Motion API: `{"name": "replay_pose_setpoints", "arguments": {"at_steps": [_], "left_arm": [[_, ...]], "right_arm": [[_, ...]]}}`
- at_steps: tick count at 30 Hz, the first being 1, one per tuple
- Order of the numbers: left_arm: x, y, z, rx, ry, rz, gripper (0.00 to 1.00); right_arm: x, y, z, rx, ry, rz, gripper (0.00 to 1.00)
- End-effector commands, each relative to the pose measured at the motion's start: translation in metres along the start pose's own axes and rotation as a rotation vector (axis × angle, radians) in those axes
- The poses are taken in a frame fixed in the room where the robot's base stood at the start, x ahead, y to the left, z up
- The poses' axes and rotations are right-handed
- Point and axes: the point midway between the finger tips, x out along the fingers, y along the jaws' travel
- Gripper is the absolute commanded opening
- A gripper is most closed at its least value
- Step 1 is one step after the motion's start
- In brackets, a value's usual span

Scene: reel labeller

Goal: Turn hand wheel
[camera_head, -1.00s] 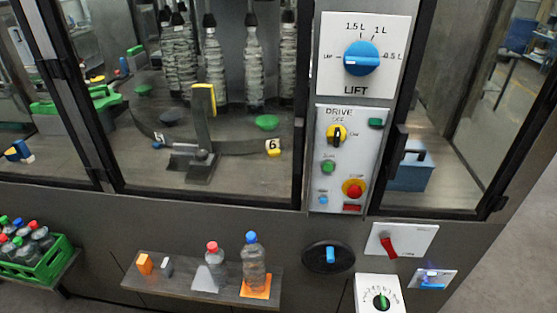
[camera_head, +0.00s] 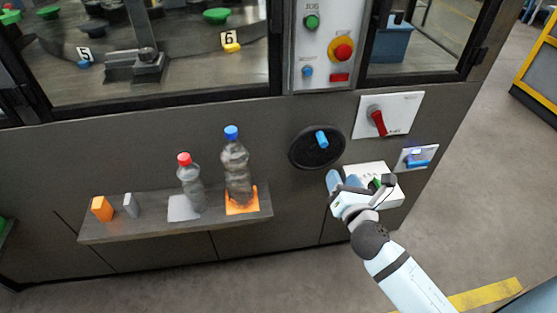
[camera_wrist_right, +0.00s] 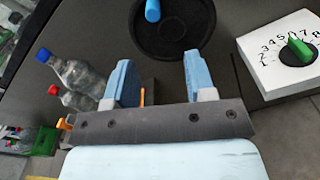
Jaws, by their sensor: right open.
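The hand wheel (camera_head: 316,147) is a black disc on the front of the grey machine, with a blue handle (camera_head: 321,139) standing out near its upper edge. In the right wrist view the wheel (camera_wrist_right: 178,42) is ahead of the fingers and its blue handle (camera_wrist_right: 152,11) is at the top. My right gripper (camera_head: 336,186) is below and slightly right of the wheel in the head view. Its two blue fingers (camera_wrist_right: 158,80) are apart with nothing between them, clear of the handle. My left gripper is not in view.
A white box with a green dial (camera_wrist_right: 298,47) sits just right of the wheel. A red switch (camera_head: 378,122) is above right. A shelf (camera_head: 150,229) at left holds two bottles (camera_head: 236,165) and small blocks.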

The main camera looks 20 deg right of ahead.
Motion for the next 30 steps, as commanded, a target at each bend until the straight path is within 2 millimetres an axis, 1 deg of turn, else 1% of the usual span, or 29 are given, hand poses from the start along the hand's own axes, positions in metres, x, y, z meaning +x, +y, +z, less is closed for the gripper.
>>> {"name": "replay_pose_setpoints", "arguments": {"at_steps": [1, 3, 5, 8, 11, 21, 25, 30], "left_arm": [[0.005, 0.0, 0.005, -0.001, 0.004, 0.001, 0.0], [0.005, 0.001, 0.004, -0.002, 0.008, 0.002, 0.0], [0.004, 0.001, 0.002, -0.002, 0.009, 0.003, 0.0], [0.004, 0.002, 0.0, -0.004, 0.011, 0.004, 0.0], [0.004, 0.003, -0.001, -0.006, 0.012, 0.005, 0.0], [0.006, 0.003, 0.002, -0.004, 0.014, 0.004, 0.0], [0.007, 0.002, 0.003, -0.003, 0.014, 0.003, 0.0], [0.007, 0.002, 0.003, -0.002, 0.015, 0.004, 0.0]], "right_arm": [[0.003, -0.004, -0.002, -0.064, -0.023, -0.001, 0.5], [0.005, -0.004, 0.003, -0.124, -0.043, -0.003, 0.5], [0.007, -0.004, 0.005, -0.149, -0.051, -0.004, 0.5], [0.016, -0.003, 0.008, -0.157, -0.053, -0.004, 0.5], [0.032, -0.003, 0.009, -0.154, -0.053, -0.003, 0.5], [0.104, -0.003, 0.011, -0.151, -0.052, -0.004, 0.5], [0.124, -0.003, 0.012, -0.151, -0.05, -0.005, 0.5], [0.139, -0.003, 0.012, -0.15, -0.049, -0.004, 0.5]]}}
